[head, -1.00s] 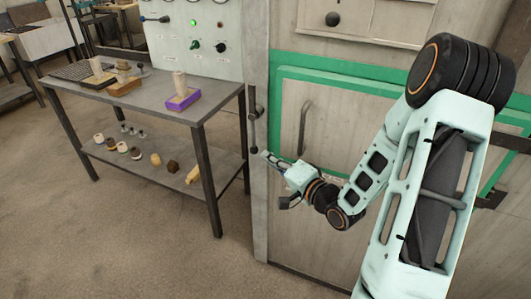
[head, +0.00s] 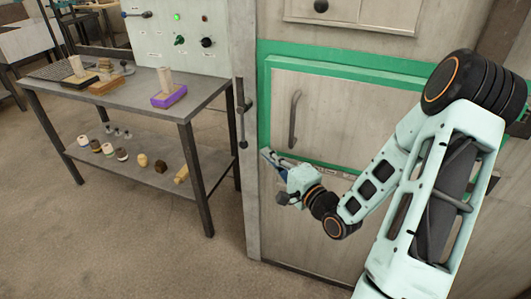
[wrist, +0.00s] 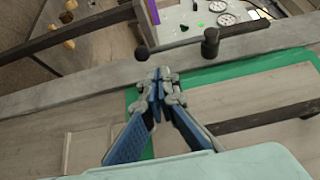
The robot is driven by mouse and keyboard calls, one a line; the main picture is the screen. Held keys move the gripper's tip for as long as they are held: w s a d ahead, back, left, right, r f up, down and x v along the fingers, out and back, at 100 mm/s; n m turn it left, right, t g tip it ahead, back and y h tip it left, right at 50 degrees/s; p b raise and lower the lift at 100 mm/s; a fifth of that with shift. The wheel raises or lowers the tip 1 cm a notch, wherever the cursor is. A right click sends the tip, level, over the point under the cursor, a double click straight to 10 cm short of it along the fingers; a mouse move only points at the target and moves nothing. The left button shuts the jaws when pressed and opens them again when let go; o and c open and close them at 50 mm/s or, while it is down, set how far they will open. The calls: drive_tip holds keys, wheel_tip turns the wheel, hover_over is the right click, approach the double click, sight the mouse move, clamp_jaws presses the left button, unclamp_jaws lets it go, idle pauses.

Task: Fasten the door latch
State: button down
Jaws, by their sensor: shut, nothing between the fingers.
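The door latch (head: 242,108) is a dark bar with a round hub and a ball at its lower end. It hangs about vertical on the grey post left of the door. It also shows in the wrist view (wrist: 210,43), where its ball end lies just beyond the fingertips. The grey door (head: 345,118) has a green border and looks shut. My gripper (head: 266,153) is shut and empty, just right of the latch's ball end, with a small gap in the head view. The fingers also show in the wrist view (wrist: 160,80); I cannot tell whether they touch the latch.
A dark door handle (head: 295,119) stands right of the latch, above my gripper. A metal table (head: 137,95) with blocks, including a purple one (head: 169,96), stands to the left. A control panel (head: 185,35) rises behind it. The floor in front is clear.

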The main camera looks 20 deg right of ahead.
drive_tip(key=b+x, duration=0.1)
drive_tip(key=x, duration=0.7)
drive_tip(key=shift+w+a+f, duration=0.1)
drive_tip(key=shift+f, duration=0.1)
drive_tip(key=shift+w+a+b, duration=0.15)
drive_tip(key=shift+b, duration=0.45)
